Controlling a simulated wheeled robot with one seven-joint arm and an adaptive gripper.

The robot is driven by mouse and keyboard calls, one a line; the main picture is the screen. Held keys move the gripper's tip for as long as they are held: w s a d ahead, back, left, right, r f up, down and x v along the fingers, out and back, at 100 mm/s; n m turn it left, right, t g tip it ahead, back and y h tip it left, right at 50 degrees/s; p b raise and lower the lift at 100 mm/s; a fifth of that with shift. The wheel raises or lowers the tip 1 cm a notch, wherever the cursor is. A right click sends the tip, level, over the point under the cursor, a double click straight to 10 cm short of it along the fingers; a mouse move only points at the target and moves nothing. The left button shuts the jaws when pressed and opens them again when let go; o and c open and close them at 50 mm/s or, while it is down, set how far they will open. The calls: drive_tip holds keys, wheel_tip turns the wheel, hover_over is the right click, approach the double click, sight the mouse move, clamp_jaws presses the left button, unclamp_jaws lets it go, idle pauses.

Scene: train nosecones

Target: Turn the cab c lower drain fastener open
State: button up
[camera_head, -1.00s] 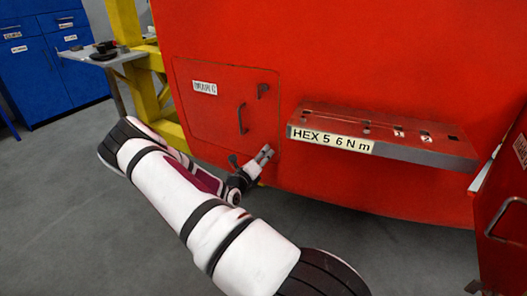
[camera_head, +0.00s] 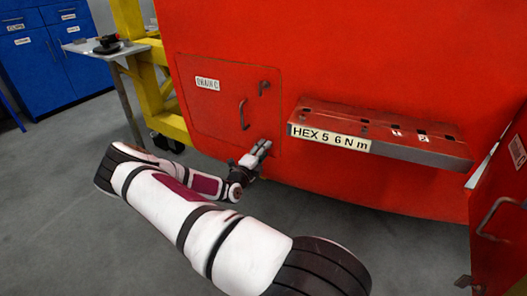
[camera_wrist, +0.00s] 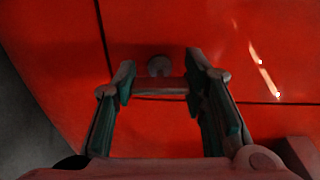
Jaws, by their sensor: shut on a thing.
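The drain C panel (camera_head: 215,110) is a flat red door in the red cab body, with a "DRAIN C" label, a curved handle and an upper fastener (camera_head: 264,87) at its top right. My gripper (camera_head: 263,147) is at the panel's lower right corner, covering the lower drain fastener in the head view. In the wrist view the lower fastener (camera_wrist: 158,87) shows as a reddish crosspiece between my fingers, with a round part (camera_wrist: 159,65) just beyond it. My gripper (camera_wrist: 160,82) is shut on this fastener. The fastener's exact turn angle is hard to tell.
A red ledge (camera_head: 420,148) with slots and a "HEX 5 6 N m" label juts out right of the panel. An open red door (camera_head: 497,215) with a handle stands at the far right. A yellow frame (camera_head: 165,122) and small table (camera_head: 105,48) are at the left.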

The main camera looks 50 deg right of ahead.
idle(0.3)
drive_tip(key=o, duration=1.2)
drive_tip(key=a, duration=0.4)
drive_tip(key=s+a, duration=0.1)
drive_tip(key=a, duration=0.7)
drive_tip(key=shift+s, duration=0.4)
